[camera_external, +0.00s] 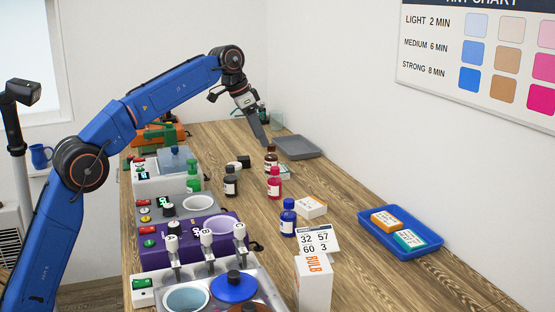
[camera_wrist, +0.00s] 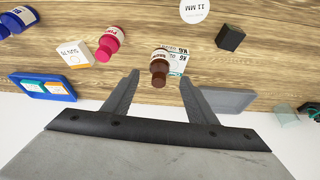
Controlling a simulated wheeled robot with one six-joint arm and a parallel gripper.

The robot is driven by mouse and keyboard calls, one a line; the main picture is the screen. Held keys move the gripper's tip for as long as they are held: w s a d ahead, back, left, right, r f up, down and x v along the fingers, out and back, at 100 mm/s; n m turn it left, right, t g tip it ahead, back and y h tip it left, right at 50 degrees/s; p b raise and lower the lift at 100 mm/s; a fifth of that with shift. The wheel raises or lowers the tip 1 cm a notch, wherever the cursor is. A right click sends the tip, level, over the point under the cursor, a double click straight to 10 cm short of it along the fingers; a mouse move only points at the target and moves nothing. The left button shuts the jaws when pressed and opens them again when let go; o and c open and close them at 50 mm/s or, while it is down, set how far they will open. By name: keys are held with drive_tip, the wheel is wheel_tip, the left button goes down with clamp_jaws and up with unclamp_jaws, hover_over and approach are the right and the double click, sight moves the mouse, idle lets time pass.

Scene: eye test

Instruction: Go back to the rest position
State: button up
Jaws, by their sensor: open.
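My blue arm reaches over the wooden table toward its far end. My gripper (camera_external: 262,136) points down there, near the grey tray (camera_external: 302,147). In the wrist view my gripper (camera_wrist: 159,76) has its two dark fingers spread apart with nothing held between them. The same brown bottle (camera_external: 271,162) stands upright on the table in the external view. The grey tray also shows beside the right finger in the wrist view (camera_wrist: 228,100).
A pink bottle (camera_external: 274,186), a dark bottle (camera_external: 231,184) and a blue bottle (camera_external: 288,219) stand mid-table. A blue tray (camera_external: 430,250) holds two small boxes at the right. Machines, including a purple one (camera_external: 160,256), line the left edge. A wall chart (camera_external: 430,62) hangs right.

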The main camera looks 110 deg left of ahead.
drive_tip(key=shift+v, duration=0.75)
